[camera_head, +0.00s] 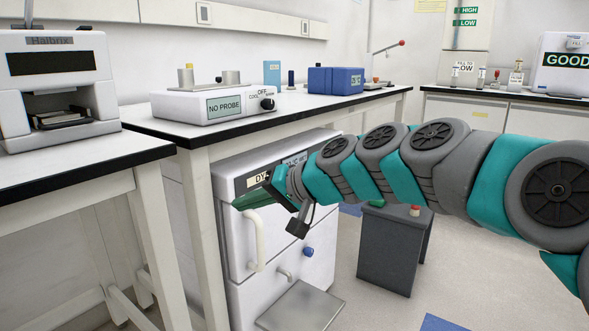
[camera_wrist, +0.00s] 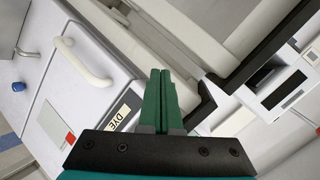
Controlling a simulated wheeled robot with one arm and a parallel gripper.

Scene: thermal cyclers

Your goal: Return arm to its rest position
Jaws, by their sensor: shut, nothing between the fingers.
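My arm reaches in from the right of the head view, its teal and grey links stretched toward the left. My gripper (camera_head: 240,203) is in front of the upper part of a white cabinet unit (camera_head: 232,262) with a curved handle. In the wrist view my gripper (camera_wrist: 160,75) shows two green fingers side by side, shut with nothing between them. The white unit (camera_wrist: 75,100), its handle and a label reading "DYE" lie to the left of the fingers there. I cannot tell the exact gap between the fingertips and the unit.
A bench (camera_head: 140,120) with a black edge stands above and behind the unit, holding a "NO PROBE" device (camera_head: 215,104). A Halbrix machine (camera_head: 55,85) stands at the left. A dark grey box-like stand (camera_head: 390,250) is on the floor under my arm. Open floor (camera_head: 480,270) lies at right.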

